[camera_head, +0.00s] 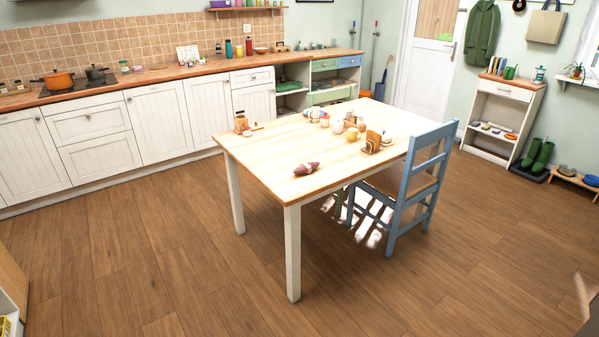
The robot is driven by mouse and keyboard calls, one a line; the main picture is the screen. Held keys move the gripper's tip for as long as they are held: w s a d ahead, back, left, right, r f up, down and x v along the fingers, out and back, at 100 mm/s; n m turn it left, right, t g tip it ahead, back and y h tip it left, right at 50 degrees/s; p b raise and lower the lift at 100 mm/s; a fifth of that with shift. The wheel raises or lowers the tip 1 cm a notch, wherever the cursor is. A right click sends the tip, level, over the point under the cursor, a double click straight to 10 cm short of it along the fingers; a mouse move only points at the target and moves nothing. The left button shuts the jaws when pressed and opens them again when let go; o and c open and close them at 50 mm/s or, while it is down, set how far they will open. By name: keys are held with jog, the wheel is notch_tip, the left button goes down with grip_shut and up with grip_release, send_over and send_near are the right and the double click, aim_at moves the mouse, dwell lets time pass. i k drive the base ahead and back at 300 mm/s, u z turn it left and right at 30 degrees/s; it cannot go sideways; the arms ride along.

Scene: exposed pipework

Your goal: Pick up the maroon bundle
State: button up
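The maroon bundle (307,168) is a small, elongated thing with a paler part near its middle. It lies on the wooden top of the table (270,155), close to the table's front edge. Nothing covers it or touches it that I can see. My gripper is not in view.
A blue chair (408,185) stands at the table's right side. A toast rack (373,142), a jar (241,123) and several small items stand farther back on the table. Cabinets (160,125) line the back wall. The wooden floor (150,255) in front is clear.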

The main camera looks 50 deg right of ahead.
aim_at(304, 167)
jog(key=z, duration=0.15)
jog(key=i, duration=0.85)
jog(key=u, duration=0.05)
